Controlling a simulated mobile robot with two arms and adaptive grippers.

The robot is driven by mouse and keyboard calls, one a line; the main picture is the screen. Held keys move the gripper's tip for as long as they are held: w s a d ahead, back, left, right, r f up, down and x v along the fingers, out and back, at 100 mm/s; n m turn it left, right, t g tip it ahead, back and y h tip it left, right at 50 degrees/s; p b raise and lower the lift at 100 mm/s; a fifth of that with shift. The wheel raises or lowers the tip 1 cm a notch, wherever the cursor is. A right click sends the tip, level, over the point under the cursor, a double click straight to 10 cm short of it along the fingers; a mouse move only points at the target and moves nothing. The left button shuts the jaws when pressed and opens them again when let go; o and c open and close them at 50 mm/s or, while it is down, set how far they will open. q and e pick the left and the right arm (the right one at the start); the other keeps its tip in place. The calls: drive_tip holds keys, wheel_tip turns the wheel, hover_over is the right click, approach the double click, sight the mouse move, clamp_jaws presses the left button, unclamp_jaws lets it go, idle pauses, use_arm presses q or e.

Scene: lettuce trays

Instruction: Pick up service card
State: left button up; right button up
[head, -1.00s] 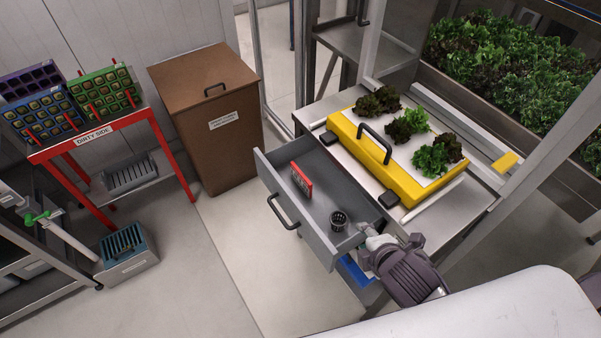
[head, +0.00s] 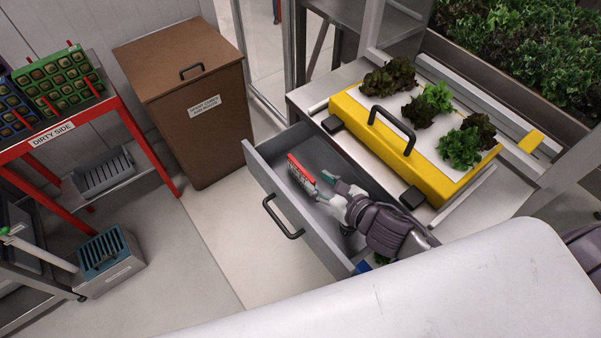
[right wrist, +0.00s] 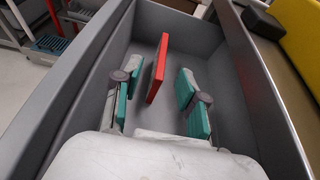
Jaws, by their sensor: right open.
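In the right wrist view the card (right wrist: 158,70) shows edge-on as a thin red slab between two teal finger pads. My right gripper (head: 326,188) reaches into the drawer from the right, just beside the card. In the right wrist view the right gripper (right wrist: 157,97) is open, with a gap between each pad and the card. The card's lower part is partly hidden by the fingers in the head view. My left gripper is not in view.
The drawer's front has a dark handle (head: 282,217). A yellow-edged tray (head: 371,135) with lettuce heads sits on the counter right of the drawer. A brown bin (head: 193,128) and a red-framed rack (head: 147,150) stand left. The floor before the drawer is clear.

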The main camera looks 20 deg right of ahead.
sight(303, 170)
drive_tip(key=x, duration=0.3)
drive_tip(key=shift+w, duration=0.2)
drive_tip(key=shift+x, duration=0.9)
drive_tip(key=p+x, duration=0.1)
drive_tip(key=x, duration=0.2)
drive_tip(key=shift+w+f, duration=0.45)
drive_tip(key=shift+w, duration=0.1)
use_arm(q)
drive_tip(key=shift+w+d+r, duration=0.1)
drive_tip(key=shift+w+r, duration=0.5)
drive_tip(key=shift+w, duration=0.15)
use_arm(e)
clamp_jaws()
